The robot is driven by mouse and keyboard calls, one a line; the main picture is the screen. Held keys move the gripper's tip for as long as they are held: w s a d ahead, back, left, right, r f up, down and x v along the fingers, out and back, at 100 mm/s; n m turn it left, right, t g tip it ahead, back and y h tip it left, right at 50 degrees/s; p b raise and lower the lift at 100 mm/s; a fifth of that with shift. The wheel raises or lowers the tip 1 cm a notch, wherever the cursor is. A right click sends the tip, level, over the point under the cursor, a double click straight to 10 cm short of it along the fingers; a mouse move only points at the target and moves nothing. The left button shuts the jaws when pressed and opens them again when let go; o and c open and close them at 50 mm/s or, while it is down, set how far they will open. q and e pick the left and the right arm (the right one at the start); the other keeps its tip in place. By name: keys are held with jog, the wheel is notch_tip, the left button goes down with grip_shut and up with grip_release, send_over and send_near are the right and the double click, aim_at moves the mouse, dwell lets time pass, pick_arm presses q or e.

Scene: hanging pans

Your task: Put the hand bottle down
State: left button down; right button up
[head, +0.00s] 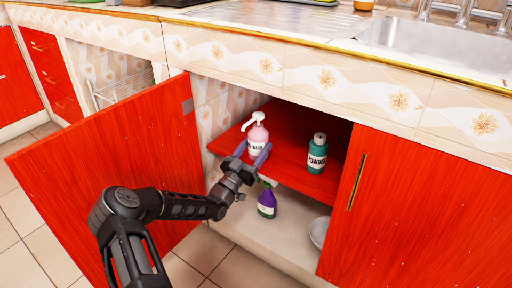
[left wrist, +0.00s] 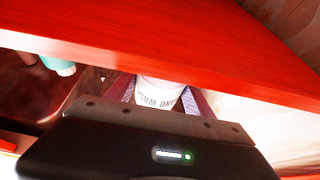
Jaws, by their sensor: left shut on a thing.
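The hand bottle is a pink hand wash bottle (head: 257,133) with a white pump top and a white label. It is upright at the red shelf (head: 287,172) inside the open cabinet, toward its left side. My left gripper (head: 252,158) reaches in from the front and is shut on the bottle, with a finger on each side. In the left wrist view the bottle's label (left wrist: 160,94) shows between the fingers, its lettering upside down. The gripper hides the bottle's base, so I cannot tell whether it touches the shelf. My right gripper is not in view.
A teal powder bottle (head: 317,157) stands on the shelf to the right, with bare shelf between. A purple spray bottle (head: 267,201) and a white dish (head: 319,232) are in the lower compartment. The open red door (head: 110,150) is at the left; a closed door (head: 415,215) is at the right.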

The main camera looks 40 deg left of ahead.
pick_arm(q)
jog(key=c, duration=0.8)
grip_release()
jog(key=shift+f, duration=0.15)
jog(key=shift+c, duration=0.2)
jog(key=o, duration=0.5)
jog(key=shift+c, duration=0.2)
jog(key=shift+s+r, duration=0.2)
jog(key=p+v, duration=0.4)
jog(key=v, duration=0.7)
jog(key=shift+s, duration=0.3)
jog(key=shift+f, duration=0.15)
